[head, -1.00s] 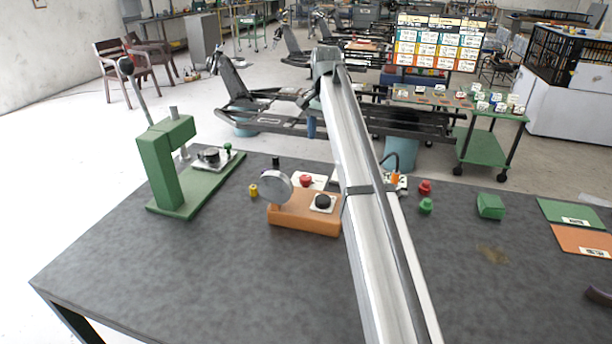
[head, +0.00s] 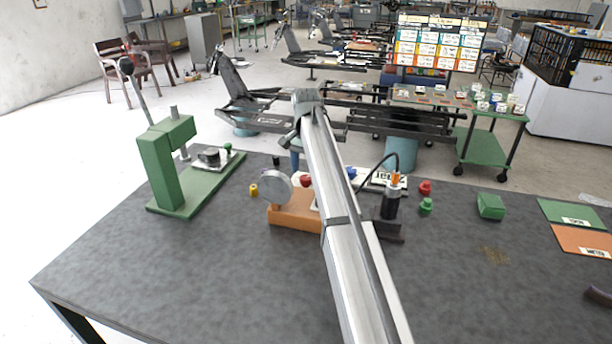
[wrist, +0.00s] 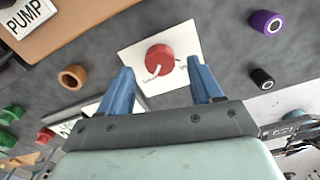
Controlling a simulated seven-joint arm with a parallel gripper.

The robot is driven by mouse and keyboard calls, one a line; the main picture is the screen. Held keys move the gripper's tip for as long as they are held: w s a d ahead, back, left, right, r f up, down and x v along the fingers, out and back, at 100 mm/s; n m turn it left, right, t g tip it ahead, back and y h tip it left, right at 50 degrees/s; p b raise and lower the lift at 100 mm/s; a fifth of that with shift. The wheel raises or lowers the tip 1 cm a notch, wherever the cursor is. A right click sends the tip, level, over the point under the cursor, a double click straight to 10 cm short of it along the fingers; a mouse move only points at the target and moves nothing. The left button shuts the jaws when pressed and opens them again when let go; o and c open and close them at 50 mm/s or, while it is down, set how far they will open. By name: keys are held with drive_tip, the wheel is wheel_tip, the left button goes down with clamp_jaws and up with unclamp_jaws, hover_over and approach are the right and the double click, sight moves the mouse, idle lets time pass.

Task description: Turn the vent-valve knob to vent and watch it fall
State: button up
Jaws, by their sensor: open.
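The red round knob (wrist: 160,60) sits on a square white plate (wrist: 134,52) in the wrist view. The knob carries a white pointer mark, and the plate has small printing too small to read. My gripper (wrist: 160,68) is open, its two blue fingers spread to either side of the knob in the picture; I cannot tell how far above it they are. In the head view the red knob (head: 306,181) shows just left of my arm, behind the orange pump block (head: 290,218) with its round gauge (head: 276,187).
A green press (head: 160,165) stands at the left of the table. A black device (head: 390,202) with a cable stands right of my arm. The wrist view shows a tan ring (wrist: 73,77), a black cylinder (wrist: 261,78) and a purple ring (wrist: 266,22) around the plate.

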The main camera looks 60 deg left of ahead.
sight(306, 181)
drive_tip(key=shift+f, duration=1.5)
drive_tip(key=c, duration=1.1)
drive_tip(key=shift+o, duration=0.2)
